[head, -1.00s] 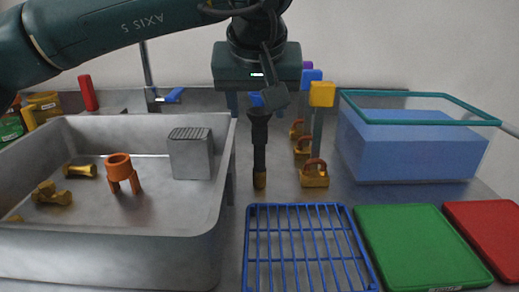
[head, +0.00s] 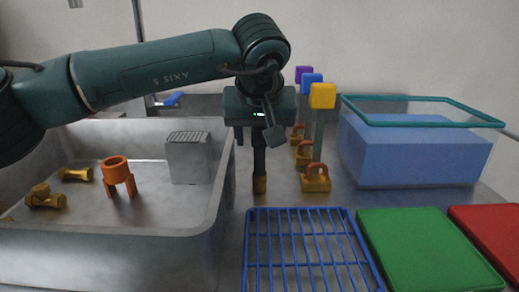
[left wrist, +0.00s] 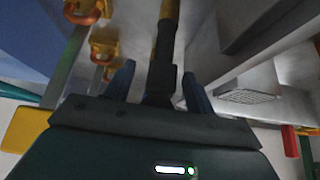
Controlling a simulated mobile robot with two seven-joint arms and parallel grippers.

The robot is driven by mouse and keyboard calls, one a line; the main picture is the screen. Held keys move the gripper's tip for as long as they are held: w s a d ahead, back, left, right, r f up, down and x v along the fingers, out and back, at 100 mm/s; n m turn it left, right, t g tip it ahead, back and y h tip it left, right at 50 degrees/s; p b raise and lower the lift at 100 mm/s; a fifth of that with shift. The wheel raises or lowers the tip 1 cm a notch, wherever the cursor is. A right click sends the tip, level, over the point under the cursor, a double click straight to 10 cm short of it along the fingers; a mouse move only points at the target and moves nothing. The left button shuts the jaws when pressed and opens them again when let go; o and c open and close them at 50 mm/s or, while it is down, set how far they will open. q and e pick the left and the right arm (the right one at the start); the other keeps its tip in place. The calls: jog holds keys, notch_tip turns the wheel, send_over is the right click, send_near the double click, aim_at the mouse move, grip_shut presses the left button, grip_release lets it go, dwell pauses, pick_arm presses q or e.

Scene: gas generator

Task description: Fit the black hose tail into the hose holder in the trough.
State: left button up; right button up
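The black hose tail (head: 259,158) stands upright on the steel worktop, right of the trough, with a brass-coloured lower end. My left gripper (head: 264,133) is above it, pointing down over its upper part. In the left wrist view the hose tail (left wrist: 162,75) lies between the two blue fingers of my left gripper (left wrist: 158,70), with a gap on each side. The orange hose holder (head: 117,170), a ring on legs, stands in the grey trough (head: 105,240). My right gripper is out of view.
Brass fittings (head: 45,198) and a grey ribbed block (head: 188,160) are in the trough. Padlock-like brass pieces with coloured tags (head: 316,180) stand close right of the hose tail. A blue rack (head: 310,250), green board (head: 425,250), red board (head: 495,235) and blue bin (head: 410,155) lie right.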

pick_arm(q)
jog(key=c, duration=1.1)
